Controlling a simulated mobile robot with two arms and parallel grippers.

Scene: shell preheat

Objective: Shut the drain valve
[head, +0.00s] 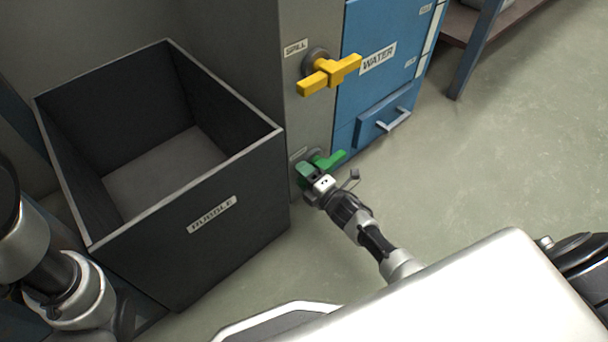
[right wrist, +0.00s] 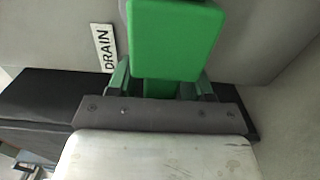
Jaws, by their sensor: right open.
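The drain valve's green handle (head: 331,160) sits low on the grey panel, beside the bin. My right gripper (head: 309,177) is at the handle's near left end and partly hides it. In the right wrist view the green handle (right wrist: 177,38) fills the top middle, with the DRAIN label (right wrist: 103,48) to its left. The open fingers show at either side of the handle's lower part; I cannot tell whether they touch it. My left arm shows at the left edge of the head view, but its gripper is not in view.
A dark open bin (head: 212,214) labelled RUBBLE stands left of the valve, close to my right gripper. A yellow SPILL handle (head: 328,75) is above the green one. A blue WATER cabinet (head: 380,50) stands to the right. The floor (head: 490,150) at right is clear.

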